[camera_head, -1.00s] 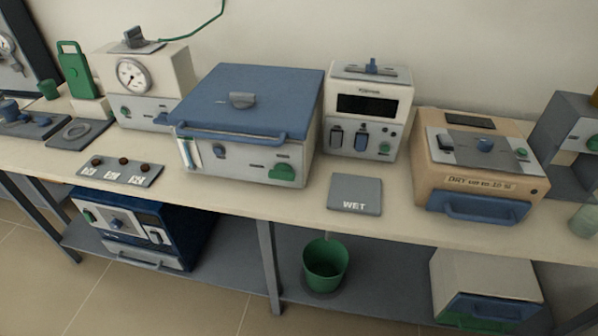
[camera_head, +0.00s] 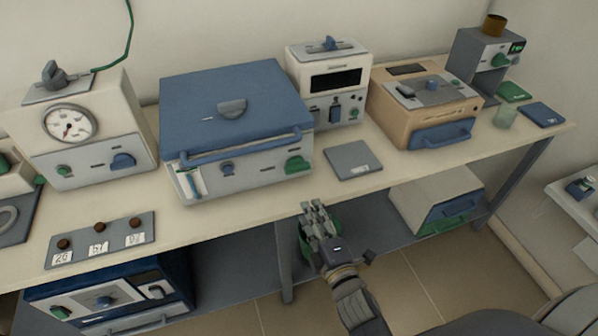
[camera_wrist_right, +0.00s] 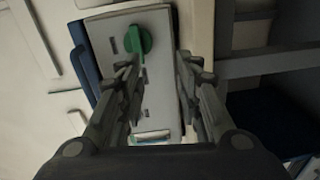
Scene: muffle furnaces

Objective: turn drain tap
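The blue-lidded box (camera_head: 238,120) stands on the bench, with a green tap knob (camera_head: 297,163) low at the right of its white front. The knob also shows in the right wrist view (camera_wrist_right: 138,40), beyond the fingertips and closer to the left finger. My right gripper (camera_head: 314,207) is in front of the bench edge, below and short of the knob. In the wrist view its two fingers (camera_wrist_right: 158,64) are apart with nothing between them. It partly hides the green bucket (camera_head: 305,240) under the bench. My left gripper is not in view.
A grey mat (camera_head: 352,160) lies right of the box. A white device with a dark display (camera_head: 335,82) and a tan box (camera_head: 415,108) stand behind and right of it. A gauge unit (camera_head: 80,130) stands left. The bench's front edge is close to my right gripper.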

